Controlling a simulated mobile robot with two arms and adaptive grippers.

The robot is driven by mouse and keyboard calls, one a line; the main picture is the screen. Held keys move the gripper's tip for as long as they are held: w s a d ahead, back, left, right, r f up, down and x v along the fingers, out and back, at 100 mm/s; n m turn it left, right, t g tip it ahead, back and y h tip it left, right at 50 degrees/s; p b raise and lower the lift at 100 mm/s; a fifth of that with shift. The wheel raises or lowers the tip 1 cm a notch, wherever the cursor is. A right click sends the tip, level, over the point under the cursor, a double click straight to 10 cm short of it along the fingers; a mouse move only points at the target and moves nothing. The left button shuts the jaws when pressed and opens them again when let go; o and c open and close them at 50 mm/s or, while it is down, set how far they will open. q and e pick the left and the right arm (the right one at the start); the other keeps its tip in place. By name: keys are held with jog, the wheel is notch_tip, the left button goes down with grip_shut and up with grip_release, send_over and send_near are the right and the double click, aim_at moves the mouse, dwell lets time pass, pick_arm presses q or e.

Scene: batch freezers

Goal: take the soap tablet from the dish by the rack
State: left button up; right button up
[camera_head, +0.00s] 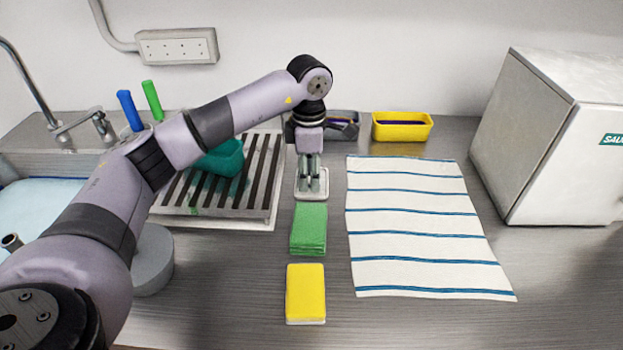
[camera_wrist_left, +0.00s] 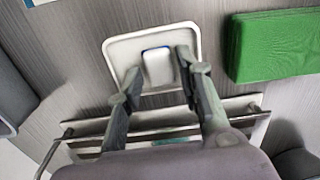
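The soap dish (camera_head: 312,197), small, white and square, sits just right of the slatted rack (camera_head: 262,178) in the head view. In the left wrist view the dish (camera_wrist_left: 118,50) holds a small white soap tablet (camera_wrist_left: 157,68) with a blue edge. My left gripper (camera_head: 313,183) points down over the dish. In the left wrist view its fingers (camera_wrist_left: 158,62) are apart, one on each side of the tablet, the right one closer to it. Whether either finger touches it I cannot tell. In the head view the fingers hide the tablet. My right gripper is not in view.
A green sponge stack (camera_head: 309,228) and a yellow sponge (camera_head: 305,293) lie in front of the dish. A striped towel (camera_head: 415,225) lies to the right. A grey bin (camera_head: 345,125) and a yellow bin (camera_head: 402,127) stand behind. A teal container (camera_head: 222,158) is on the rack.

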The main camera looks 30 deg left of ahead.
pick_arm(q)
jog(key=shift+f, duration=0.25)
jog(key=shift+c, duration=0.5)
jog(key=c, duration=0.6)
jog(key=shift+r, duration=0.1)
